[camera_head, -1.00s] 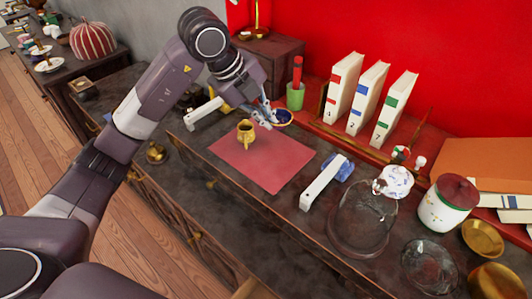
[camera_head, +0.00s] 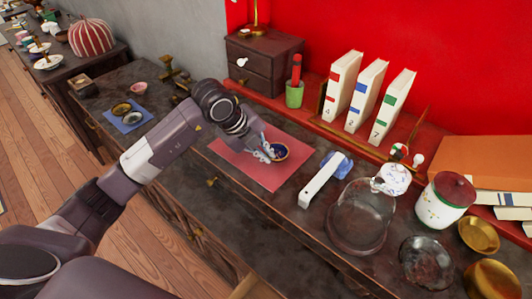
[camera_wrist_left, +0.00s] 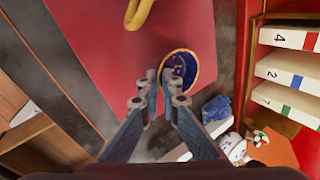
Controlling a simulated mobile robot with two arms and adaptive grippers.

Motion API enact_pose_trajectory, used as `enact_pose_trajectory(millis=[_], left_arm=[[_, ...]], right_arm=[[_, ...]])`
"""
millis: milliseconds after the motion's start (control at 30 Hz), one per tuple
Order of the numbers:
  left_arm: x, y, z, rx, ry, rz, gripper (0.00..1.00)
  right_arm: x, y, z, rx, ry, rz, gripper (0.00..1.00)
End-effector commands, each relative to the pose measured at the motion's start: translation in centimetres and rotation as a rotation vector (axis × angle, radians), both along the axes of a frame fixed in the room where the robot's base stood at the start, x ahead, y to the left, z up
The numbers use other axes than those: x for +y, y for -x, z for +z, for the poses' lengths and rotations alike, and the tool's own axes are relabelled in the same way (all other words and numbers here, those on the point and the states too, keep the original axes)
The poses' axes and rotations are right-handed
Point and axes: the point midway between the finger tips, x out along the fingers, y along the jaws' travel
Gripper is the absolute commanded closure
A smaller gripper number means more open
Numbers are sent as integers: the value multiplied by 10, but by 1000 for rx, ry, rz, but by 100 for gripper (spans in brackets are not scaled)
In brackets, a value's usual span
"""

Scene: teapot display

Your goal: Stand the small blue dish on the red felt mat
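My left gripper (camera_head: 268,153) is at the dish's left edge. In the left wrist view the dish (camera_wrist_left: 190,78) has its rim between the two fingertips (camera_wrist_left: 161,80), one inside the dish and one outside. The fingers appear shut on the rim. The dish looks somewhat tilted; I cannot tell whether it touches the mat. My right gripper is not in view.
A white bar-shaped piece (camera_head: 322,181) and a blue crumpled cloth (camera_head: 343,164) lie right of the mat, beside a glass dome (camera_head: 358,222). Books (camera_head: 367,95) stand behind.

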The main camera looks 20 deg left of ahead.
Motion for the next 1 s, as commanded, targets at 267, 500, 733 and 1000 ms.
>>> enact_pose_trajectory(millis=[267,500,733,1000], left_arm=[[0,0,0,1,0,0,79],[0,0,0,1,0,0,78],[5,6,15,-2,-2,-1,78],[21,28,66,-4,-2,0,78]], right_arm=[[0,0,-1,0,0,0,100],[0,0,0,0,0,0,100],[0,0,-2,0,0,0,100],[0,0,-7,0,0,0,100]])
